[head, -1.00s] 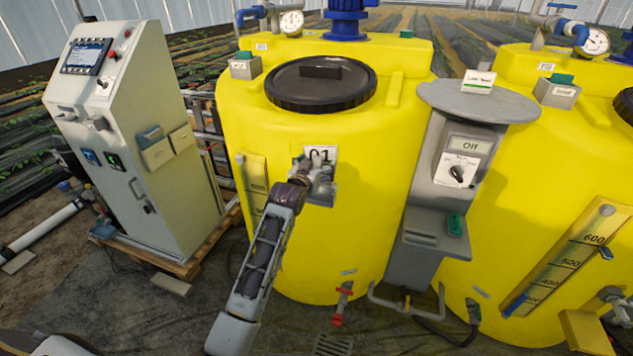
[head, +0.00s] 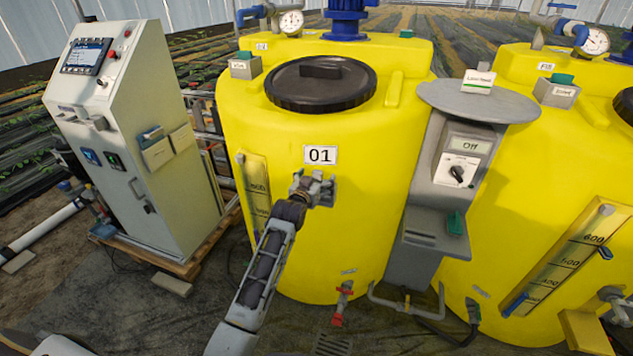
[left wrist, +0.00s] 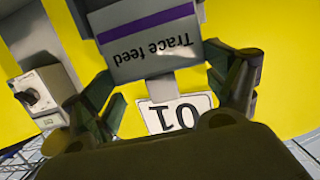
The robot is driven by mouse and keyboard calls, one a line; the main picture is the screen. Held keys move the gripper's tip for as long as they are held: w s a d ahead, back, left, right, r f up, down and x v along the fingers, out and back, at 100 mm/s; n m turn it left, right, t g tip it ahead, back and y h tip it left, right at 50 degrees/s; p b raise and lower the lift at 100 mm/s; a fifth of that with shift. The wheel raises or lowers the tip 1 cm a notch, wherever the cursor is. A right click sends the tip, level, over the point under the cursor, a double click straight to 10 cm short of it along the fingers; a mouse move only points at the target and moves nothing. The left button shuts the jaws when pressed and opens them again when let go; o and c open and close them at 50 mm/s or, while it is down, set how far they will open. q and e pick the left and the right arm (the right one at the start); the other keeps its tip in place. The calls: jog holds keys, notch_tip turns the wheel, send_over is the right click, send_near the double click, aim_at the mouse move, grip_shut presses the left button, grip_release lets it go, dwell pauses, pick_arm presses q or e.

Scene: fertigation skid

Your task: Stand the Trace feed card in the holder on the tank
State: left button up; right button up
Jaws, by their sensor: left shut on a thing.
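The Trace feed card (left wrist: 163,55), pale grey with a purple stripe, shows upside down in the left wrist view. My left gripper (head: 314,184) is shut on it, a finger at either side. In the head view the gripper is against the front of the yellow tank (head: 250,120), just below the 01 plate (head: 320,155), and hides most of the card. My right gripper is not in view.
A grey stand with a dial (head: 457,172) and a round top is to the right; a green-striped card (head: 479,82) stands on that top. A control cabinet (head: 135,130) is at left. A second yellow tank (head: 540,200) is at far right.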

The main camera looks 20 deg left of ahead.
pick_arm(q)
jog(key=shift+w+f, duration=0.15)
jog(key=shift+f, duration=0.5)
jog(key=shift+f, duration=0.4)
jog(key=o, duration=0.8)
jog(key=shift+r, duration=0.1)
jog(key=shift+r, duration=0.45)
jog(key=shift+s+a+r, duration=0.1)
jog(key=shift+s+r, duration=0.3)
jog(key=shift+s, duration=1.55)
jog(key=shift+s+a+r, duration=0.1)
jog(key=shift+s+r, duration=0.3)
jog(key=shift+s, duration=1.55)
jog(key=shift+s+r, duration=0.4)
jog(key=shift+s, duration=1.55)
